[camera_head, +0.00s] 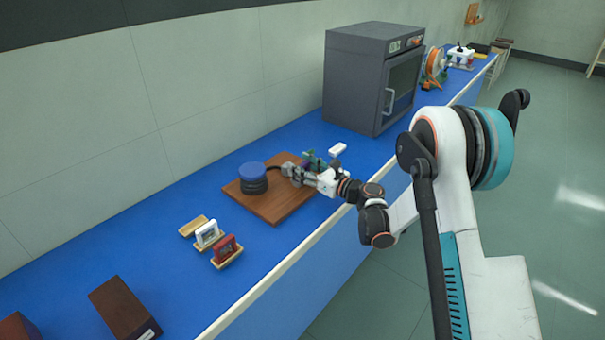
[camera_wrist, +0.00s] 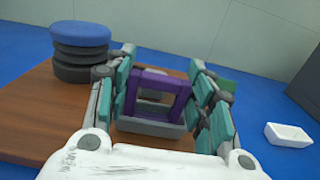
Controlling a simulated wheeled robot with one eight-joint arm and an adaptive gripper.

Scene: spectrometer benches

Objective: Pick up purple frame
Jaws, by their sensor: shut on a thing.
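The purple frame (camera_wrist: 157,78) is a small upright square with an open middle, seen in the wrist view between my gripper's fingers. My gripper (camera_wrist: 162,95) is shut on it, with a teal-padded finger on each side. A grey base or holder (camera_wrist: 152,127) shows at the frame's lower edge; I cannot tell whether the frame still touches it. In the head view my gripper (camera_head: 298,172) is low over the brown wooden board (camera_head: 275,208), and the frame is mostly hidden by the fingers.
A blue-topped black round stack (camera_head: 253,178) stands on the board, left of my gripper. White (camera_head: 207,235) and red (camera_head: 227,249) frames stand in holders nearer, beside an empty-looking wooden holder (camera_head: 193,226). A small white tray (camera_head: 338,149) and a grey oven (camera_head: 370,78) are farther back.

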